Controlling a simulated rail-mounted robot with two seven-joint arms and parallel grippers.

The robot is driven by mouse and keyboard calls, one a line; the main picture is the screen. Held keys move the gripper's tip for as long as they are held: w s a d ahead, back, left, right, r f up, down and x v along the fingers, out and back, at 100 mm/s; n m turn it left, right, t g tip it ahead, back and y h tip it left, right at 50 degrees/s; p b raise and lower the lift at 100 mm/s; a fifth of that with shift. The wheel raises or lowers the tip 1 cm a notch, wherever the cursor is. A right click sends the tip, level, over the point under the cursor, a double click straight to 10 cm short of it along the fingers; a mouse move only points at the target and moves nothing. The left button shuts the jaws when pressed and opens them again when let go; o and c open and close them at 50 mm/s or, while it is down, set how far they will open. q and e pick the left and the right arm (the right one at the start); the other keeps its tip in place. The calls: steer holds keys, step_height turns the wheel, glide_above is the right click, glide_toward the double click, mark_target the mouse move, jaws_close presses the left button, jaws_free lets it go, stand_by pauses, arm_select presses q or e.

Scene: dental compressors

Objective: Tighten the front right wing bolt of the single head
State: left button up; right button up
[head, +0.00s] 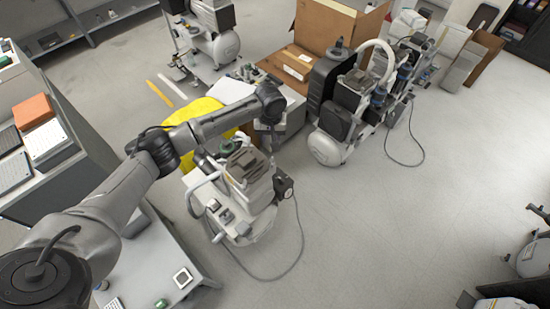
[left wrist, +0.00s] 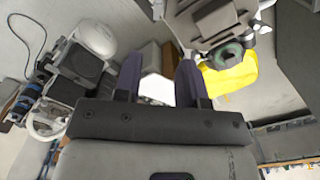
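The single head compressor (head: 245,180) stands on a white base at the middle of the head view, its grey ribbed head on top. Part of it also shows upside down at the upper right of the left wrist view (left wrist: 220,22), with a dark round green-ringed part below the head. I cannot make out the front right wing bolt in either view. My left gripper (head: 268,140) points down just behind and above the compressor in the head view. In the left wrist view its two fingers (left wrist: 159,80) are apart with nothing between them. My right gripper is not in view.
A larger black and white compressor (head: 338,105) stands to the right, near a cardboard box (head: 335,25). A yellow item (head: 210,120) lies behind the single head. A grey table (head: 160,255) is at the lower left. The floor at right is mostly free.

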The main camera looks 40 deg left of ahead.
mark_target(272, 159)
arm_select(q)
steer(key=f+b, duration=0.1)
steer(key=f, duration=0.6)
steer(key=f+b, duration=0.2)
steer(key=f, duration=0.4)
steer(key=shift+w+d+f, duration=0.1)
steer(key=shift+w+f, duration=0.1)
steer(key=shift+f, duration=0.15)
jaws_close()
